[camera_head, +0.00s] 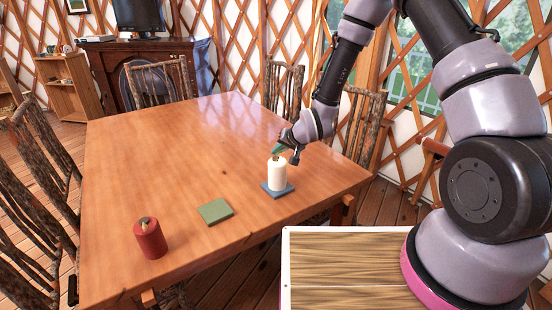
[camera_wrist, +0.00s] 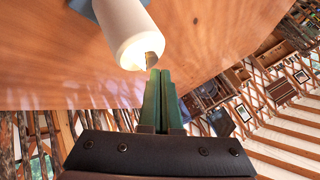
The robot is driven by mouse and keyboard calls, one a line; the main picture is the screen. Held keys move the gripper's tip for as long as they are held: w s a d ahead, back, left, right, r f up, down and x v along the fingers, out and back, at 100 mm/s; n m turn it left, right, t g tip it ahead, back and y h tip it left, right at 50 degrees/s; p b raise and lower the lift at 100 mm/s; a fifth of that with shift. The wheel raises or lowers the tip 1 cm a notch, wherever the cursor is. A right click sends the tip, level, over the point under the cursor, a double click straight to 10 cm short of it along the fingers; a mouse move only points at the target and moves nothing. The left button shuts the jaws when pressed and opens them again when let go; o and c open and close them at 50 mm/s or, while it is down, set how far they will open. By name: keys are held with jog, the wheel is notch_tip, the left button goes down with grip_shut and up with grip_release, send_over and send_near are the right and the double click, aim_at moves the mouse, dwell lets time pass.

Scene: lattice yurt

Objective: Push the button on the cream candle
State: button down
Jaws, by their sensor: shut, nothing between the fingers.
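The cream candle (camera_head: 277,175) stands upright on a blue square mat (camera_head: 264,187) near the right edge of the wooden table. It also shows in the wrist view (camera_wrist: 126,30), with a small dark and yellowish tip (camera_wrist: 151,60) at its top end. My gripper (camera_head: 276,151) is at the top of the cream candle. In the wrist view its green fingers (camera_wrist: 160,75) are shut together with nothing between them, and their tips appear right by the candle's tip. I cannot tell whether they touch it.
A red candle (camera_head: 150,241) stands at the table's front left. A green square mat (camera_head: 215,211) lies between the two candles. The rest of the table (camera_head: 180,150) is clear. Rustic chairs (camera_head: 155,84) stand around it.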

aim_at(278, 160)
jog(key=shift+r, duration=3)
jog(key=s+d+r+m+h, duration=0.1)
jog(key=s+d+r+h, duration=0.15)
jog(key=d+r, duration=0.75)
jog(key=s+d+r+h, duration=0.1)
jog(key=s+d+r, duration=0.2)
jog(key=d+r, duration=0.65)
jog(key=s+d+r+m, duration=0.1)
jog(key=s+d+r, duration=0.2)
jog(key=s+r, duration=0.4)
jog(key=s+d+r+m, duration=0.1)
jog(key=s+d+r, duration=0.3)
jog(key=s, duration=0.9)
notch_tip(278, 160, up, 3)
jog(key=shift+s, duration=0.2)
